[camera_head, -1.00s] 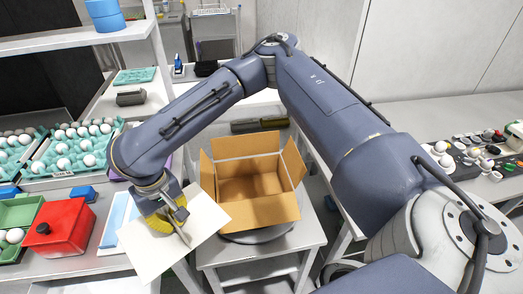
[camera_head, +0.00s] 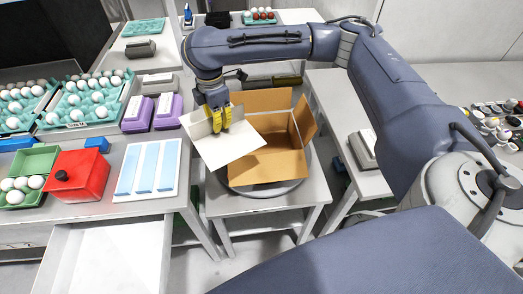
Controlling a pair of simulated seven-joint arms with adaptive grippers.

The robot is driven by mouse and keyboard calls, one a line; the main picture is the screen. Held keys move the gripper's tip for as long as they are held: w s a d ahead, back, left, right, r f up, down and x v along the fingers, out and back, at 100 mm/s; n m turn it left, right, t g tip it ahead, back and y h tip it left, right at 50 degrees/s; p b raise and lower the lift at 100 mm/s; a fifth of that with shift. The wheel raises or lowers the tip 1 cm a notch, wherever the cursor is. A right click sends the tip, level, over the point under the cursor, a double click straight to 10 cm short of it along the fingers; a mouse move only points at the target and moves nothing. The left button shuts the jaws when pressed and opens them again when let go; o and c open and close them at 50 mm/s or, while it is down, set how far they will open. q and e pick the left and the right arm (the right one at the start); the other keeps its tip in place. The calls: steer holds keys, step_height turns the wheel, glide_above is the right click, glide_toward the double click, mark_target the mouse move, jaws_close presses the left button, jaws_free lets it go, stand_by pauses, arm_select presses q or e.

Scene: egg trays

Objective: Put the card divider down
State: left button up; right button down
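The card divider (camera_head: 226,149) is a flat white sheet. My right gripper (camera_head: 221,122), with yellow fingers, is shut on its upper edge. The sheet hangs tilted at the left side of the open cardboard box (camera_head: 271,164) and covers the box's left part in this view. Whether the sheet touches the box cannot be told. The visible part of the box's inside looks empty. My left gripper is not in view.
The box stands on a grey round plate (camera_head: 247,190) on a small table (camera_head: 262,208). To the left are a red box (camera_head: 80,174), a white tray with blue strips (camera_head: 149,168), purple holders (camera_head: 168,111) and egg trays (camera_head: 83,98). An open drawer (camera_head: 105,255) is in front.

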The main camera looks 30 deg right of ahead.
steer(key=w+d+n, duration=0.3)
steer(key=d+n, duration=0.8)
steer(key=d, duration=0.4)
steer(key=n, duration=0.2)
glide_above(262, 150)
step_height(262, 150, down, 20)
steer(key=shift+a+f, duration=0.1)
steer(key=shift+f, duration=0.6)
steer(key=c, duration=1.6)
jaws_free()
steer(key=shift+r, duration=0.15)
step_height(262, 150, up, 13)
